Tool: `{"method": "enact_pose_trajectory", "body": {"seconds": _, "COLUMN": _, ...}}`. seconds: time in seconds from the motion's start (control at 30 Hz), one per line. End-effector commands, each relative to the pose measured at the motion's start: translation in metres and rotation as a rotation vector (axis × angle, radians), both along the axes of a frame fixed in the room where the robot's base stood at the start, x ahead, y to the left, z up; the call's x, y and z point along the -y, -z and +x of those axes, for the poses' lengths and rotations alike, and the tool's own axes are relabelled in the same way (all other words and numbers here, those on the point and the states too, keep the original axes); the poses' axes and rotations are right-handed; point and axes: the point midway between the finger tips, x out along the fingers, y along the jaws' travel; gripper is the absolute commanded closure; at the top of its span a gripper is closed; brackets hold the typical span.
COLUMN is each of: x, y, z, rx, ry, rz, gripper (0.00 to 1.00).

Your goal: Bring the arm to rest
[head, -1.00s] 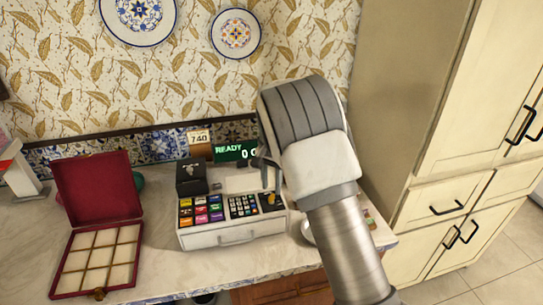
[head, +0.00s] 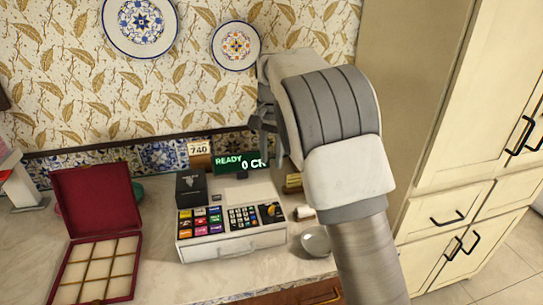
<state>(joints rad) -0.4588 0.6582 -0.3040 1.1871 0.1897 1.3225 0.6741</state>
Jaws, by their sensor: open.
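My gripper (head: 266,133) shows at the left side of my raised arm, above the back right of the counter. Its dark fingers point down and are seen from the side, partly hidden by my wrist. It is open, and I see nothing held in it. It hangs in front of the tiled strip, beside the green "READY" display.
A white cash register (head: 232,245) with coloured keys stands on the marble counter (head: 160,283). An open red box (head: 70,252) with empty compartments lies at left. A small round bowl (head: 316,242) sits right of the register. A tall cream cabinet (head: 440,110) stands at right.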

Motion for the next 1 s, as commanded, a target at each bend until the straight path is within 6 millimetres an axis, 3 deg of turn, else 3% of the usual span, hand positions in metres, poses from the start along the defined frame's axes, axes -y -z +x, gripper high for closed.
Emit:
{"method": "enact_pose_trajectory", "body": {"seconds": 0.17, "x": 0.005, "y": -0.007, "z": -0.003, "rx": 0.009, "ry": -0.002, "rz": 0.009, "gripper": 0.59}}
{"method": "enact_pose_trajectory", "body": {"seconds": 0.37, "x": 0.038, "y": -0.044, "z": -0.029, "rx": 0.055, "ry": -0.033, "rz": 0.05, "gripper": 0.59}}
{"method": "enact_pose_trajectory", "body": {"seconds": 0.7, "x": 0.095, "y": -0.1, "z": -0.112, "rx": 0.18, "ry": -0.149, "rz": 0.092, "gripper": 0.59}}
{"method": "enact_pose_trajectory", "body": {"seconds": 1.0, "x": 0.13, "y": -0.117, "z": -0.198, "rx": 0.303, "ry": -0.273, "rz": 0.066, "gripper": 0.59}}
